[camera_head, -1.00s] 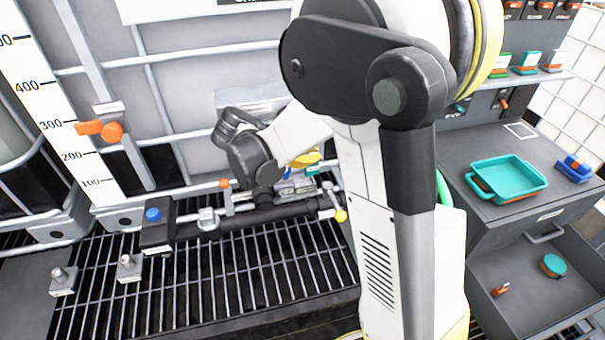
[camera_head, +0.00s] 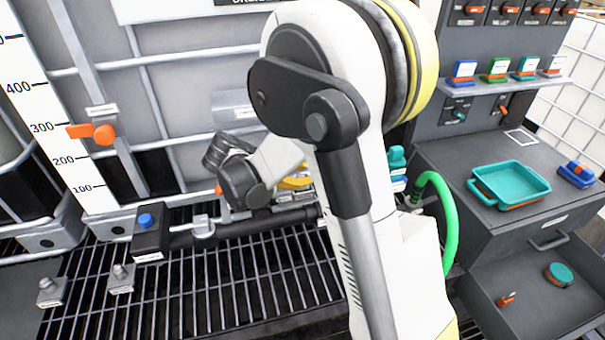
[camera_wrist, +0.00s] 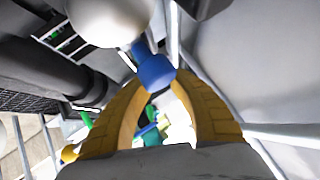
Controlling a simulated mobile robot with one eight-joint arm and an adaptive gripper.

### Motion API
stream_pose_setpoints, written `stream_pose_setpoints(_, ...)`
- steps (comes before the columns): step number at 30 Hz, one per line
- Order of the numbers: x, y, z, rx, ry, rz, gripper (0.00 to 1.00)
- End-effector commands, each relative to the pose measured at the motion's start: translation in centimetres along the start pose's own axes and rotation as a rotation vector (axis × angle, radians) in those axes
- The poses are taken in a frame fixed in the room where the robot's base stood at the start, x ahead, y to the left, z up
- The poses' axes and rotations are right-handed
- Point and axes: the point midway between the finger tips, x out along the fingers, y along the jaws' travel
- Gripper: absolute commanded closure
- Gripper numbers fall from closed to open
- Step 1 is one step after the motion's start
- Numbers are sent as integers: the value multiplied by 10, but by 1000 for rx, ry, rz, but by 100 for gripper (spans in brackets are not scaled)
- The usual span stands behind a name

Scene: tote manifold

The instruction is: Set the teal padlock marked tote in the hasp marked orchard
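My gripper (camera_wrist: 160,90) shows two yellow fingers in the wrist view, with a blue piece (camera_wrist: 155,70) at the tips. I cannot tell whether they grip it. Teal and green shapes (camera_wrist: 150,134) show through the gap between the fingers. In the head view the gripper is mostly hidden behind my arm; part of a yellow finger (camera_head: 295,183) shows near the dark bar. A teal block with a white label (camera_head: 525,66), possibly the teal padlock, stands on the right shelf. Labels are too small to read, so I cannot pick out the orchard hasp.
The dark horizontal pipe (camera_head: 255,225) has a box with a blue knob (camera_head: 146,220) at its left end. Labelled pegs (camera_head: 121,280) stand on the grating. A teal tray (camera_head: 510,184) sits on the right counter above an open drawer (camera_head: 525,290). A green hose (camera_head: 445,220) curves beside my arm.

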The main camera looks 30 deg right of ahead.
Motion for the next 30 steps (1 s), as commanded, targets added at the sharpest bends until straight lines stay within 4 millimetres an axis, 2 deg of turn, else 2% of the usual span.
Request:
stream_pose_setpoints(9, -1, -1, -1, 0, 0, 0, 73)
stream_pose_setpoints(12, -7, -3, -4, -1, 0, -1, 73)
stream_pose_setpoints(14, -16, -3, -4, -1, -1, -1, 73)
stream_pose_setpoints(24, -92, -3, -4, -2, -2, -2, 73)
stream_pose_setpoints(30, -118, -2, -3, -1, -1, -1, 73)
